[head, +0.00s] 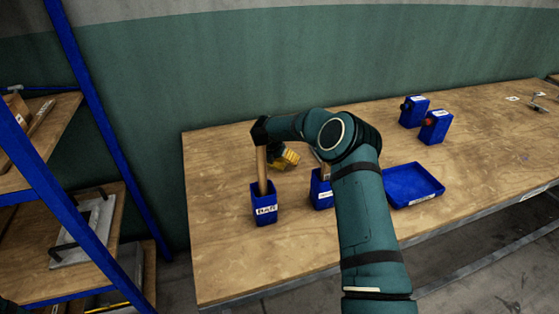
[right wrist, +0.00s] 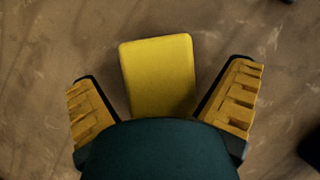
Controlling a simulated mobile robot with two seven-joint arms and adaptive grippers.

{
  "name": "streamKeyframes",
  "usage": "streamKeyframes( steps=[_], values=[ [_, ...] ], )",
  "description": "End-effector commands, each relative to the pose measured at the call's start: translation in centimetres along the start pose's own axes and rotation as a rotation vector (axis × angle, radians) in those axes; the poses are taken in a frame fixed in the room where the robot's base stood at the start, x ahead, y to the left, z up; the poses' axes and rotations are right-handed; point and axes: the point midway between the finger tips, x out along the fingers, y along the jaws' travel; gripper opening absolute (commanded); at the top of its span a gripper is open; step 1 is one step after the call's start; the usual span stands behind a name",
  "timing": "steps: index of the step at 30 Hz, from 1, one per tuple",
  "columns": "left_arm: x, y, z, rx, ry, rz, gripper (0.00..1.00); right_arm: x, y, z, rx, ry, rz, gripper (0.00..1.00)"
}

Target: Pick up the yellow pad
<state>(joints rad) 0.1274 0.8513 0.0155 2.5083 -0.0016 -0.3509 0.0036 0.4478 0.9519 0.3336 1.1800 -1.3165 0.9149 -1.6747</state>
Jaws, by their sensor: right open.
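The yellow pad (right wrist: 158,75) is a flat, rounded rectangle lying on the brown wooden surface in the right wrist view. My right gripper (right wrist: 163,90) is open above it, with one ridged yellow finger on each side of the pad and visible gaps between. The pad's near end is hidden behind the dark green gripper body. In the head view my right arm reaches over the table and its yellow-fingered gripper (head: 284,160) points down at the table behind the blue holders. I cannot make out the pad separately there. My left gripper is not in view.
A labelled blue holder (head: 264,205) with a wooden bar (head: 261,170) stands close to the gripper. Another blue holder (head: 320,193) is partly behind my arm. A blue tray (head: 413,186) and two blue boxes (head: 414,112) (head: 435,128) are right. A blue-framed shelf (head: 95,120) stands left.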

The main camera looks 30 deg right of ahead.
Motion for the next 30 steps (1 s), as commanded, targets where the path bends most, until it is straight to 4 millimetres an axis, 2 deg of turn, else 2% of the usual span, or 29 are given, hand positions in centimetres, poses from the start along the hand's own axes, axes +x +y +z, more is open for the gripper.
streamKeyframes(
  steps=[5, 8, 9, 10, 13, 17, 18, 23, 26, 30],
  values=[
    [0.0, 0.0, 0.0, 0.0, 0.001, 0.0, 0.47, -0.1, 0.0, 0.0, 0.0, 0.0, 0.001, 1.0],
    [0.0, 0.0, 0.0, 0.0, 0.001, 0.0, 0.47, -0.1, 0.0, 0.0, 0.0, 0.0, 0.001, 0.68],
    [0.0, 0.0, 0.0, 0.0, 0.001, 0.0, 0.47, -0.1, 0.0, 0.0, 0.0, 0.0, 0.0, 0.54],
    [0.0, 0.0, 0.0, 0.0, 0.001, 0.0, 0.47, -0.1, 0.0, 0.0, 0.0, 0.0, 0.0, 0.5],
    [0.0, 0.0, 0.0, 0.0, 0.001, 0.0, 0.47, -0.1, 0.0, 0.0, 0.001, 0.0, 0.0, 0.46],
    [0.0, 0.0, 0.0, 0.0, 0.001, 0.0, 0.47, -0.1, 0.0, 0.0, 0.001, 0.0, 0.0, 0.46],
    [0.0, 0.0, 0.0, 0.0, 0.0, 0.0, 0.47, -0.1, 0.0, 0.0, 0.001, 0.0, 0.0, 0.42],
    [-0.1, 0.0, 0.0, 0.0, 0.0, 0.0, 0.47, -0.1, 0.0, 0.1, 0.001, 0.0, 0.0, 0.42],
    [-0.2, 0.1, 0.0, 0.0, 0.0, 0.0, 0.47, -0.7, 0.0, 0.4, 0.001, -0.001, 0.001, 0.42],
    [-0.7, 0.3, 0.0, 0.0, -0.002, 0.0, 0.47, -2.7, 0.1, 1.6, 0.002, -0.003, 0.002, 0.42]
  ],
)
